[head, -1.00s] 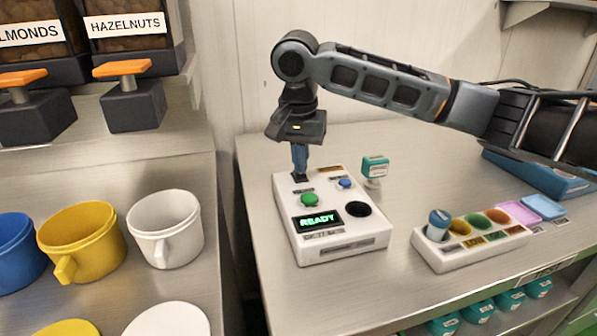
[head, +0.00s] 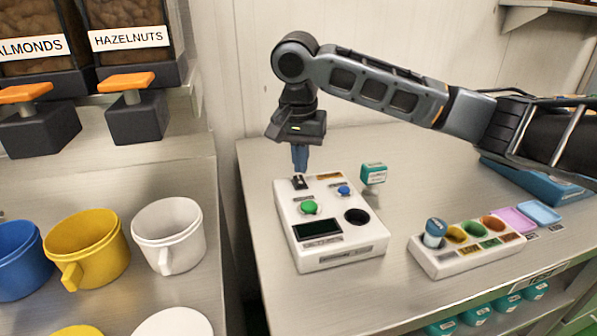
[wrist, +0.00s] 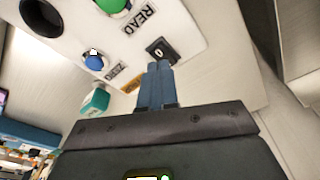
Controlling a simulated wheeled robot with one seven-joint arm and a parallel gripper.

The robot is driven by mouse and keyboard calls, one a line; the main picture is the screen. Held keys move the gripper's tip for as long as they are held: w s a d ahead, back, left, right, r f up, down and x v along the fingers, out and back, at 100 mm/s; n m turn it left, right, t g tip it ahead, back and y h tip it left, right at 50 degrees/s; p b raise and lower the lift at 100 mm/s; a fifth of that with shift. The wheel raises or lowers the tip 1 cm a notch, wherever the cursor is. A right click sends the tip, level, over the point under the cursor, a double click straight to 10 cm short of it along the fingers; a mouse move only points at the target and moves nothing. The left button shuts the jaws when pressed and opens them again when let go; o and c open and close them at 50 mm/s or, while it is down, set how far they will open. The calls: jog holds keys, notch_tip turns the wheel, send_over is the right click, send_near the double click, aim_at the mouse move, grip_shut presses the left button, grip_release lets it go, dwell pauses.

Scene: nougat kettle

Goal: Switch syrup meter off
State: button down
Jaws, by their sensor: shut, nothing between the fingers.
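The syrup meter (head: 330,262) is a white box on the metal counter. It has a green button (head: 309,208), a blue button (head: 344,190), a dark round hole (head: 356,216) and a black rocker switch (head: 299,183) at its back left corner. Its display (head: 318,228) is dark and shows no text. My gripper (head: 300,168) is shut and empty, pointing down just above the rocker switch. In the wrist view the blue fingertips (wrist: 158,68) are beside the switch (wrist: 161,52), which shows a "0" mark. I cannot tell whether they touch it.
A teal-topped stamp (head: 373,174) stands behind the meter's right side. A white rack (head: 470,255) with coloured wells is at right, beside pink and blue pads. Blue, yellow and white mugs (head: 168,236) stand on the left counter. Free counter lies between meter and rack.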

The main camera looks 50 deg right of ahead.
aim_at(301, 183)
notch_tip(301, 183, up, 5)
jog(key=p, duration=0.4)
jog(key=shift+f, duration=0.2)
dwell(0.4)
